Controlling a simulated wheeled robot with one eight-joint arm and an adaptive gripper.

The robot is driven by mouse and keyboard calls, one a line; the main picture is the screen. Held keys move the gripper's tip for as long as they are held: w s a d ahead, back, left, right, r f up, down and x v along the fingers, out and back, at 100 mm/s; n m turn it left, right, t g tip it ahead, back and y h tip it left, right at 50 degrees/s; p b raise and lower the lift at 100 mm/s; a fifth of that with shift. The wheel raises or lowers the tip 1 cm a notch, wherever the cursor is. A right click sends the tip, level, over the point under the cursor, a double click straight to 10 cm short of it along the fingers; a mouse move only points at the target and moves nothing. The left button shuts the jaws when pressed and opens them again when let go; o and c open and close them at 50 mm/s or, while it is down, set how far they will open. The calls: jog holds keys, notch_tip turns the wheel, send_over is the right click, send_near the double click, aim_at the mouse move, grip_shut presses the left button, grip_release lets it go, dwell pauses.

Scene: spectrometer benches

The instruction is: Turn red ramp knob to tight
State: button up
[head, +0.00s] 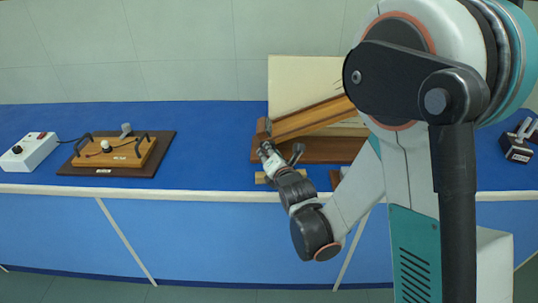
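A wooden ramp (315,119) slopes up to the right on a dark reddish-brown base (325,149) on the blue bench. My gripper (267,150) is at the low left end of the ramp, close to it. I cannot tell whether it touches the ramp. Its fingers are too small to tell whether they are open or shut. I do not make out a red knob; the low end of the ramp is partly hidden by my gripper, and its right end by my arm.
A cream panel (295,82) stands behind the ramp. A wooden device with black handles (115,152) sits on a dark board at left, beside a white box with a red switch (31,148). A small black device (517,146) is at far right. Blue bench top (215,135) is clear left of the ramp.

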jog(key=shift+m, duration=0.4)
dwell(0.3)
jog(key=o, duration=1)
jog(key=shift+o, duration=0.2)
notch_tip(320, 180, up, 10)
